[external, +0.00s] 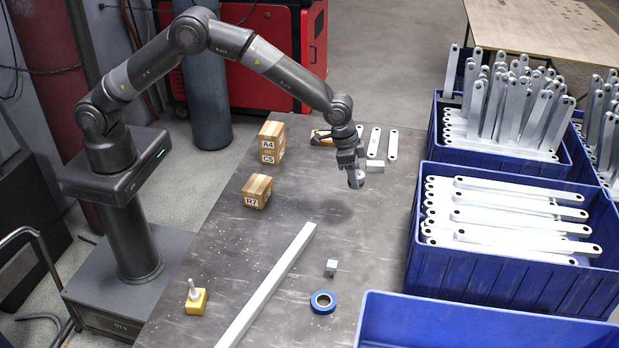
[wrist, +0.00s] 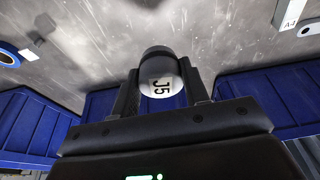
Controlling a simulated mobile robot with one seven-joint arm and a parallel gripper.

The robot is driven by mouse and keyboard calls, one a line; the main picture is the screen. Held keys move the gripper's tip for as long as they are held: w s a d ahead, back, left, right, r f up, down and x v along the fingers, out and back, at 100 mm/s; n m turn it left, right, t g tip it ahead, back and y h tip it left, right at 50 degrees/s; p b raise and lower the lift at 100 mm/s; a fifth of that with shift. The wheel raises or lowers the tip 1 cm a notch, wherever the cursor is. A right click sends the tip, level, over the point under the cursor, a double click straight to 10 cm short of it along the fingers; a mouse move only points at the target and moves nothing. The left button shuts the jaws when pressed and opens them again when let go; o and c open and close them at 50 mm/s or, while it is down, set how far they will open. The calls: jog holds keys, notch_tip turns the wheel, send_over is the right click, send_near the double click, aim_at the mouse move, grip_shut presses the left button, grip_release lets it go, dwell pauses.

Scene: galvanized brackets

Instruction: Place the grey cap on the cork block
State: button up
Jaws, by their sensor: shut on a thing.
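My gripper (external: 355,178) is shut on a grey cylinder (wrist: 160,68) with a white end marked J5, which looks like the grey cap. It is held between the two fingers in the wrist view, over the dark table. In the external view the grey piece (external: 356,182) shows below the fingers; its gap to the table is hard to judge. I cannot pick out a cork block with certainty. Brown taped boxes stand left of my gripper: A4 (external: 271,132) on top of C5 (external: 270,156), and R7 (external: 256,192) nearer the camera.
A metal block (external: 375,166) is close right of my gripper. A long bar (external: 268,285), small metal cube (external: 331,267), blue tape roll (external: 323,302) and yellow block with a white peg (external: 196,300) lie nearer. Blue bins (external: 510,284) of brackets line the right.

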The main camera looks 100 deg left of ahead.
jog(key=s+a+r+n, duration=0.1)
jog(key=s+a, duration=0.6)
jog(key=a, duration=0.5)
jog(key=s+a+r+n, duration=0.1)
jog(key=s+a+r, duration=0.1)
jog(key=s+a, duration=0.85)
jog(key=shift+y, duration=0.3)
jog(key=a+f, duration=0.2)
jog(key=a, duration=0.2)
jog(key=w+a+f, duration=0.1)
jog(key=a+f, duration=0.1)
jog(key=a, duration=0.3)
jog(key=a+f, duration=0.3)
jog(key=a, duration=0.1)
jog(key=shift+w+a, duration=0.4)
jog(key=shift+a+f, duration=0.25)
jog(key=shift+f, duration=1.9)
jog(key=shift+f, duration=0.1)
jog(key=o, duration=1)
